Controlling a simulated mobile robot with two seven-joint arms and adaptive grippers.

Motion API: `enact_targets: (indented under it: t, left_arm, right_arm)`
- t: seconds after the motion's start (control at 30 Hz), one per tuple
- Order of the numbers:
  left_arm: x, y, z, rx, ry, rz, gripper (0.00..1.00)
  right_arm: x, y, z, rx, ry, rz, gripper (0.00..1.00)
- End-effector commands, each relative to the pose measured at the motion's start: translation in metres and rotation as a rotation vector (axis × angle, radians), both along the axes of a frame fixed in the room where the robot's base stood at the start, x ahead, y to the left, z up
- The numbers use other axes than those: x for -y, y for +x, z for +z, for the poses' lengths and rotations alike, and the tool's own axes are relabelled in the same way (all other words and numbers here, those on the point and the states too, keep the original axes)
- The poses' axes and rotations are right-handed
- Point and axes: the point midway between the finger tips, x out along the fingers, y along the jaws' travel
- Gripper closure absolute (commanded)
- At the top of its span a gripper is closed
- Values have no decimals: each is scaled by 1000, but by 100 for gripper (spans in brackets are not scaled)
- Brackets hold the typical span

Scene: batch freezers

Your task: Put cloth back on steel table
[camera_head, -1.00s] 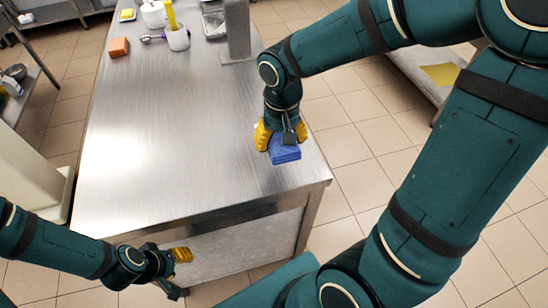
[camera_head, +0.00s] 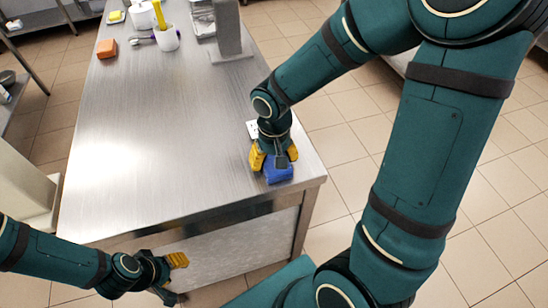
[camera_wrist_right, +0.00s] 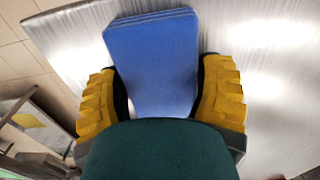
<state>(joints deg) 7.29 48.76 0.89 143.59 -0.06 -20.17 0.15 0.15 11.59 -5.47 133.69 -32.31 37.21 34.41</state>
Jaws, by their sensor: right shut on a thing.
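The cloth (camera_head: 279,174) is a blue folded stack at the near right corner of the steel table (camera_head: 150,130). My right gripper (camera_head: 272,163) is shut on it, with a yellow finger on each side. In the right wrist view the cloth (camera_wrist_right: 152,60) sits between the two yellow fingers (camera_wrist_right: 160,100), with the steel surface behind it. I cannot tell whether the cloth touches the tabletop. My left gripper (camera_head: 176,277) is low in front of the table's near edge, away from the cloth; its opening is unclear.
An orange block (camera_head: 107,48), a white container with a yellow-handled tool (camera_head: 166,38) and a yellow piece on a small dish (camera_head: 116,16) stand at the far end. A grey metal post (camera_head: 228,35) rises at the far right edge. The table's middle is clear.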

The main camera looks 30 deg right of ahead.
Motion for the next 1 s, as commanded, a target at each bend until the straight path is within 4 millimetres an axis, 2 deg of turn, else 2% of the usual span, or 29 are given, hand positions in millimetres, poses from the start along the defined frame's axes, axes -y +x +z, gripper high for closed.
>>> enact_targets:
  t: [0.03,0.07,0.1,0.13,0.4,0.53,1.0]
  left_arm:
    - [0,0,-3,1,0,0,53]
    - [0,1,-3,1,0,0,53]
    - [0,0,-2,1,0,0,53]
    - [0,0,-2,1,0,0,53]
    - [0,0,-1,1,0,0,53]
    - [0,0,4,-1,0,0,53]
    - [1,-4,30,-10,-2,-1,53]
  right_arm:
    - [0,0,-3,0,0,0,63]
    - [0,0,-3,0,0,0,24]
    - [0,0,-2,0,0,0,10]
    - [0,0,-2,0,0,0,0]
    - [0,0,-1,0,0,0,0]
    - [0,1,9,2,0,0,0]
    - [0,0,99,3,0,0,0]
